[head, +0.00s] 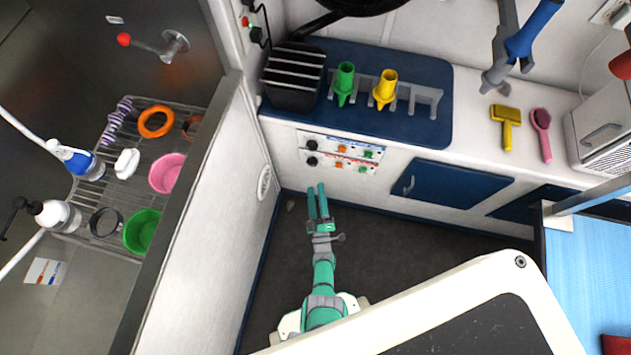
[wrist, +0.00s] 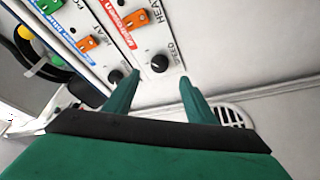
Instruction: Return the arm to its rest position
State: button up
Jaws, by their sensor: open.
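My gripper (head: 317,203) is at the end of my green and grey arm, in the middle of the head view. It is in front of the white cabinet face, below the control panel (head: 340,152). In the wrist view my gripper (wrist: 157,95) shows two green fingers set apart with nothing between them. The panel (wrist: 135,22) with its black knobs and orange and green switches is beyond the fingers, at the upper left. I cannot tell the exact gap between the fingertips and the cabinet.
A blue counter mat (head: 420,110) holds a black slotted box (head: 294,77) and a rack with green (head: 344,82) and yellow (head: 386,88) nozzles. A white partition (head: 225,170) stands left, beside a wire shelf (head: 122,190) of bowls and bottles. Dark floor (head: 400,235) is open around my arm.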

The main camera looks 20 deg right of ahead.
jog(key=shift+s+a+f, duration=0.1)
jog(key=shift+s, duration=0.25)
jog(key=s+a+r+m+g+y, duration=0.1)
jog(key=s+a+r+m, duration=0.1)
jog(key=s+a+r, duration=0.4)
jog(key=s+a+r+m+g+y, duration=0.1)
jog(key=s+a+r+m, duration=0.1)
jog(key=s+a, duration=0.45)
jog(key=s+r+m+y, duration=0.1)
jog(key=s+r, duration=0.3)
jog(key=r, duration=0.5)
jog(key=s+a+r+m+g+y, duration=0.1)
jog(key=s+r, duration=0.3)
jog(key=r, duration=0.6)
jog(key=s+a+r+m+g, duration=0.1)
jog(key=s+r+m, duration=0.2)
jog(key=r, duration=0.6)
jog(key=shift+s+a+r+y, duration=0.25)
jog(key=shift+s+y, duration=0.15)
jog(key=shift+s, duration=0.55)
